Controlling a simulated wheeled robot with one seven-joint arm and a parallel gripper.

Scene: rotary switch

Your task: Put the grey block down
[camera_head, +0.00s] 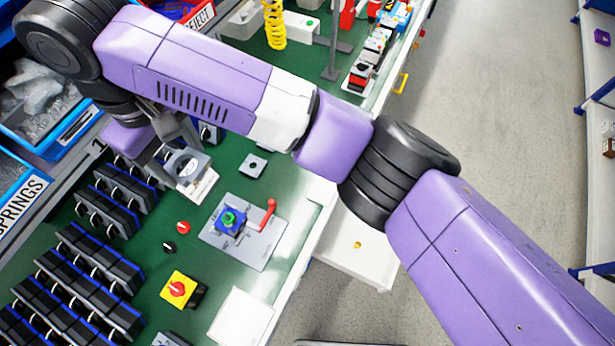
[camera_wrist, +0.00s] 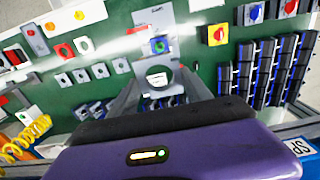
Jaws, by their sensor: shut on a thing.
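The grey block (camera_head: 199,184) has a round opening and hangs at my gripper, above the green bench. In the wrist view the grey block (camera_wrist: 157,69) sits between the fingertips, its round hole facing the camera. My gripper (camera_wrist: 157,92) is shut on it. In the head view my gripper (camera_head: 178,160) is partly hidden by my arm. A grey fixture plate (camera_head: 262,248) with a blue-and-green part (camera_head: 230,220) and a red lever (camera_head: 268,213) lies just below and right of the block in the head view. I cannot tell the block's exact height above the bench.
Rows of black-and-blue modules (camera_head: 86,262) stand at the left. A yellow box with a red knob (camera_head: 180,289), a small grey square piece (camera_head: 253,166) and a white plate (camera_head: 241,317) lie on the bench. Bare green surface (camera_head: 203,150) shows between them.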

